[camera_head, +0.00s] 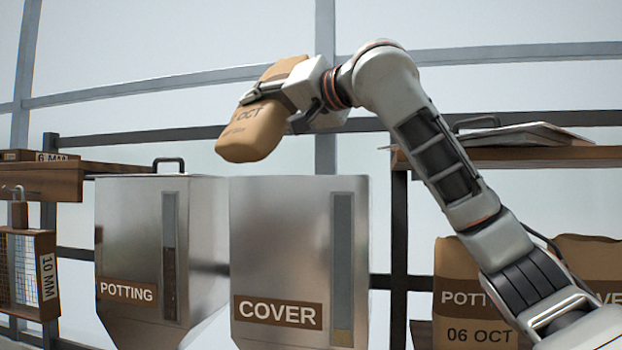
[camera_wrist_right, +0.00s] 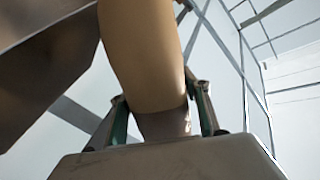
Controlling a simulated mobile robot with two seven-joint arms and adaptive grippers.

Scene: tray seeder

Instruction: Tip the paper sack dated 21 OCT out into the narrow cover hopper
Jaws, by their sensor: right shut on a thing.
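My right gripper (camera_head: 268,92) is shut around a brown paper sack (camera_head: 250,132), with a finger across its printed face. "OCT" shows on the sack, but the day number is covered. The sack is tilted, its lower end down and to the left, in the air above the hoppers. The COVER hopper (camera_head: 280,240) is a grey metal bin below it, with yellowish fill only at the bottom of its sight window. The right wrist view shows the sack (camera_wrist_right: 145,55) between both fingers of the gripper (camera_wrist_right: 165,112). My left gripper is not in view.
The POTTING hopper (camera_head: 130,235) stands left of COVER, with a handle on top. A flat metal panel with a handle (camera_head: 520,135) lies on the right shelf (camera_head: 570,154). A sack marked 06 OCT (camera_head: 460,268) and another sack (camera_head: 590,260) stand below it. Boxed screens are at left.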

